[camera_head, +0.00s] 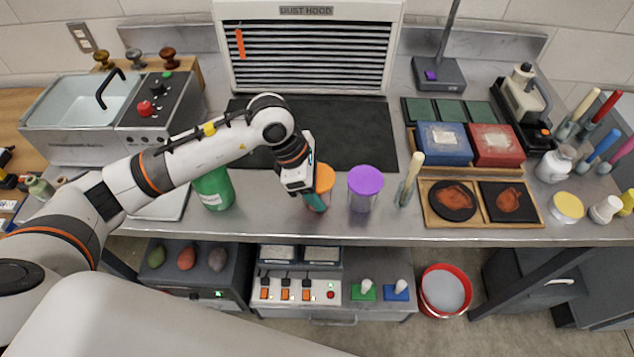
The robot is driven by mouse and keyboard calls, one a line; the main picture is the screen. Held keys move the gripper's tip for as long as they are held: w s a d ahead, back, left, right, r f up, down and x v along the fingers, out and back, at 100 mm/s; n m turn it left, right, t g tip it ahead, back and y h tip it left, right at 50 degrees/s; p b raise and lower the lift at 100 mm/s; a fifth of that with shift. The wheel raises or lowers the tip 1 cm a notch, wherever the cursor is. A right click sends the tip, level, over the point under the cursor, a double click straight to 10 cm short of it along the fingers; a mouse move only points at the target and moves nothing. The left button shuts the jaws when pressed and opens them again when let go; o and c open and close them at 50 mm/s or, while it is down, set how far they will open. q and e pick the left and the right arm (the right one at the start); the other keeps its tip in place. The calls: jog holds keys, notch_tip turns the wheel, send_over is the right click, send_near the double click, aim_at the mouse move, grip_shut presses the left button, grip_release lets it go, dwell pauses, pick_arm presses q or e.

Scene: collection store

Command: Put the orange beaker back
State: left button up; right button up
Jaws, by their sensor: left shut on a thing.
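The orange beaker (326,179) stands upright at the front of the metal bench, partly hidden by my left gripper. My left gripper (316,204) reaches down at its left side and is shut on the orange beaker. A green beaker (214,188) is to the left, partly behind my left arm. A purple beaker (364,187) stands close to the right of the orange one. I cannot tell whether the orange beaker touches the bench. My right gripper is not in view.
A black mat (352,130) lies behind the beakers, before the dust hood (308,60). A holder with a pale-handled brush (410,180) stands right of the purple beaker. A wooden tray (435,216) holds two black tiles. The bench's front edge (300,239) is close to the beakers.

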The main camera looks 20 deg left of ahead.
pick_arm(q)
jog(key=shift+f, duration=0.15)
jog(key=shift+f, duration=0.1)
jog(key=o, duration=1.1)
jog(key=b+v, duration=0.2)
jog(key=v, duration=1)
jog(key=shift+b, duration=0.4)
